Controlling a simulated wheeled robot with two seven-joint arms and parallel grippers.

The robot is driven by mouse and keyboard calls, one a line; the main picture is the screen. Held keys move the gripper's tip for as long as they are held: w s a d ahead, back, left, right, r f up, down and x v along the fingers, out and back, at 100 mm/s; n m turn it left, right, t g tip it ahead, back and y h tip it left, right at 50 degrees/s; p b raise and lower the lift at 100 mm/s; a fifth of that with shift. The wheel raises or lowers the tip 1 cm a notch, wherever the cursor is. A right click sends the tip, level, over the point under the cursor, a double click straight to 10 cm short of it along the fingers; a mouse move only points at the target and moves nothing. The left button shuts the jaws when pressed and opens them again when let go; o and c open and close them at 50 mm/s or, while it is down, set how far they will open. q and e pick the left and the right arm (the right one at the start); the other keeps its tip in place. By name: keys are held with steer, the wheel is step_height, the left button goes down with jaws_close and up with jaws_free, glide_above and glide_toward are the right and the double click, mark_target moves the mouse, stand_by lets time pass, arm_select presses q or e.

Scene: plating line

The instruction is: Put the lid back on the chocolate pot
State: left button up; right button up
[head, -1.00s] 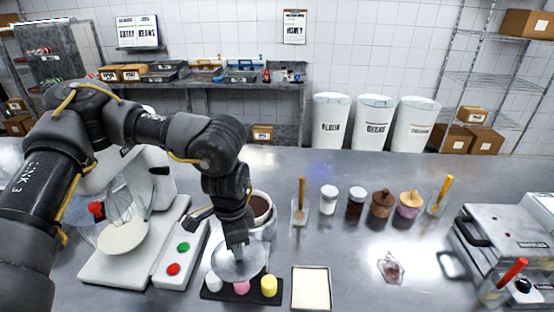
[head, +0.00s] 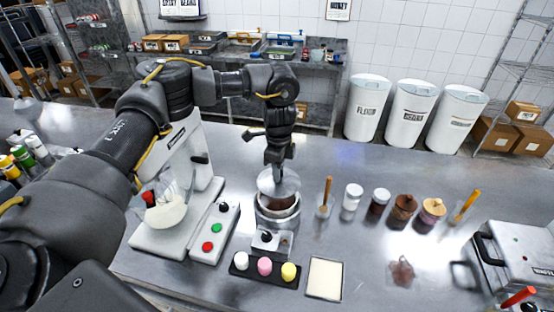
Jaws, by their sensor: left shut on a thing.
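The chocolate pot (head: 277,222) is a round metal pot on a base with a black knob, standing mid-counter. Brown chocolate shows inside its open rim. The lid (head: 286,188) is a pale, shiny, see-through-looking disc. My left gripper (head: 276,165) comes down from above and is shut on the lid's top. The lid is over the back part of the pot's mouth, and the front of the opening shows below it. I cannot tell whether the lid touches the rim. My right gripper is not in view.
A black tray (head: 243,272) with white, pink and yellow pieces lies in front of the pot, beside a cream-filled square tray (head: 324,279). A mixer (head: 185,190) stands close left. A glass with a wooden-handled tool (head: 325,205) and several jars stand right.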

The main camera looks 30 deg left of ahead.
arm_select(q)
steer(key=shift+w+a+r+m, duration=0.15)
steer(key=shift+a+m, duration=0.1)
steer(key=shift+m, duration=0.25)
steer(key=shift+w+m, duration=0.15)
steer(key=shift+m, duration=0.45)
steer(key=shift+f, duration=0.2)
step_height(320, 180, down, 4)
steer(key=b, duration=0.5)
steer(key=shift+f, duration=0.2)
steer(key=shift+f+b, duration=0.4)
steer(key=shift+f, duration=0.45)
steer(key=shift+p, duration=0.6)
steer(key=shift+f, duration=0.15)
stand_by(0.4)
steer(key=shift+p, duration=0.55)
